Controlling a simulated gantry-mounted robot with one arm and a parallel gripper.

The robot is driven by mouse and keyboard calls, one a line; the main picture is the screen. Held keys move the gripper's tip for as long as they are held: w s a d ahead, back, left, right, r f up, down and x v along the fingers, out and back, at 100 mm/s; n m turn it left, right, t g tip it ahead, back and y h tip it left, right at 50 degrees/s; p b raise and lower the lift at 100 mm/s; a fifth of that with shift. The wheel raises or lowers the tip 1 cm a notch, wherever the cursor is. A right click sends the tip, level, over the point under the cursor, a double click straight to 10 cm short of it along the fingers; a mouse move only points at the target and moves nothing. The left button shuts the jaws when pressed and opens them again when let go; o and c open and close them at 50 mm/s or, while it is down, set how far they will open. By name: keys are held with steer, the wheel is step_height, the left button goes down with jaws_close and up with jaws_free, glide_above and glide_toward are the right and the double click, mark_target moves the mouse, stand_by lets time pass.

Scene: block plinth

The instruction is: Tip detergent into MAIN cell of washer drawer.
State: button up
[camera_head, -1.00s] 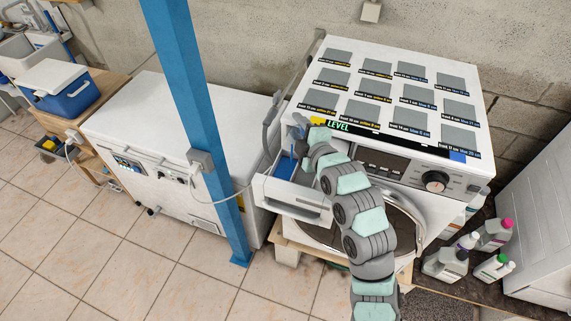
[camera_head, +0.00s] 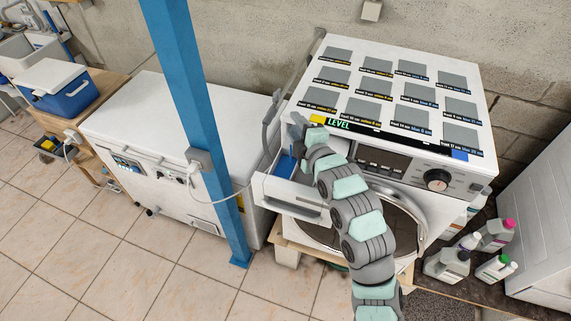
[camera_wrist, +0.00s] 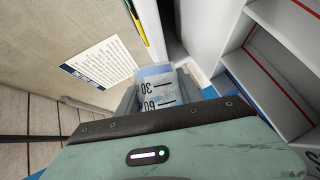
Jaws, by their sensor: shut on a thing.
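My gripper (camera_head: 297,130) is over the back of the open washer drawer, close to the washer's front. In the wrist view it is shut on a clear measuring cup (camera_wrist: 154,91) with dark 30 and 60 marks; the gripper body hides the cup's lower part. I cannot make out the cup in the head view, nor tell its contents. The white drawer (camera_head: 290,207) is pulled out of the washer (camera_head: 352,223), with a blue part (camera_head: 285,166) inside. In the wrist view the drawer's compartments (camera_wrist: 268,85) lie to the right of the cup. I cannot read a MAIN label.
The washer top carries several grey pads with labels and a LEVEL strip (camera_head: 340,125). A blue post (camera_head: 200,110) and white chest freezer (camera_head: 160,150) stand left of the drawer, with a hose between. Several bottles (camera_head: 447,263) stand at right.

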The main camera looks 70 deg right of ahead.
steer(key=shift+w+a+f+n+b, duration=0.2)
steer(key=shift+a+f+n+b, duration=0.15)
steer(key=shift+b, duration=0.65)
steer(key=shift+a+r+n+h+b, duration=0.1)
steer(key=shift+r+n+h+b, duration=0.1)
steer(key=shift+n+h+b, duration=0.25)
stand_by(0.7)
